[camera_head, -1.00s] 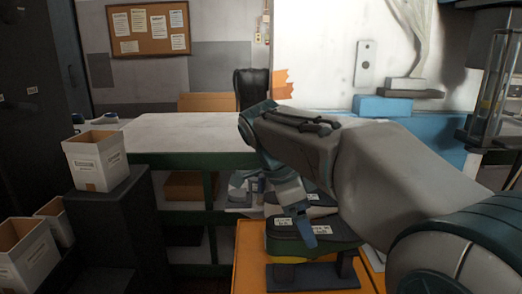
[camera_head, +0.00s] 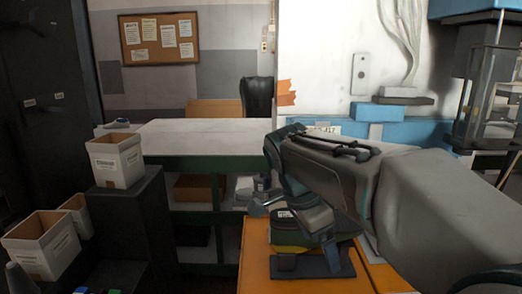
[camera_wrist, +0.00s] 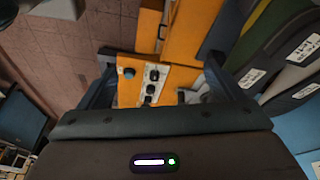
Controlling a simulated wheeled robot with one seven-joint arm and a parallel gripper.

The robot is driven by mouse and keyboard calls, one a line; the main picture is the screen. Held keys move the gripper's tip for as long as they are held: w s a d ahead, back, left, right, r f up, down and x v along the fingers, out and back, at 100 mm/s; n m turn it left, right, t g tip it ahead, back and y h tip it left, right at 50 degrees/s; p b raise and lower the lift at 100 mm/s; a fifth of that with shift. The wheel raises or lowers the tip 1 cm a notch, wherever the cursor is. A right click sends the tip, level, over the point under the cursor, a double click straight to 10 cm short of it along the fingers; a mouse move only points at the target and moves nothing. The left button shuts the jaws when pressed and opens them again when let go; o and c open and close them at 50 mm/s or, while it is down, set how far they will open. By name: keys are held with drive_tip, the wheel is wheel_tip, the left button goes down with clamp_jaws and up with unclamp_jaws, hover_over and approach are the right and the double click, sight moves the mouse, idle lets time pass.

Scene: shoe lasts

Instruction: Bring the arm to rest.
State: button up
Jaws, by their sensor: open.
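My gripper (camera_head: 296,231) hangs at the end of my arm over the orange stand (camera_head: 255,262), in front of the long bench. In the wrist view, the two fingers of my gripper (camera_wrist: 163,80) stand wide apart with nothing between them. Dark shapes with white labels (camera_wrist: 291,62), perhaps shoe lasts, lie to the right of the fingers. In the head view my arm and gripper partly hide them.
A pale-topped bench (camera_head: 200,135) stands behind. White boxes (camera_head: 115,160) sit on dark steps at left. An orange panel with black knobs (camera_wrist: 151,88) lies beyond the fingers. A blue ledge (camera_head: 390,111) is at back right.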

drive_tip(key=s+d+f+n+t+y+p, duration=0.1)
drive_tip(key=s+d+f+n+p, duration=0.1)
drive_tip(key=s+n, duration=0.3)
drive_tip(key=s+d+f+n+t+y+p, duration=0.1)
drive_tip(key=s+d+f+n+y+p, duration=0.1)
drive_tip(key=s+f+n, duration=0.3)
drive_tip(key=shift+s+f+n+y+p, duration=0.15)
drive_tip(key=shift+s+n+y+p, duration=0.45)
drive_tip(key=shift+n, duration=1.6)
drive_tip(key=shift+s+h, duration=0.2)
drive_tip(key=shift+h, duration=0.1)
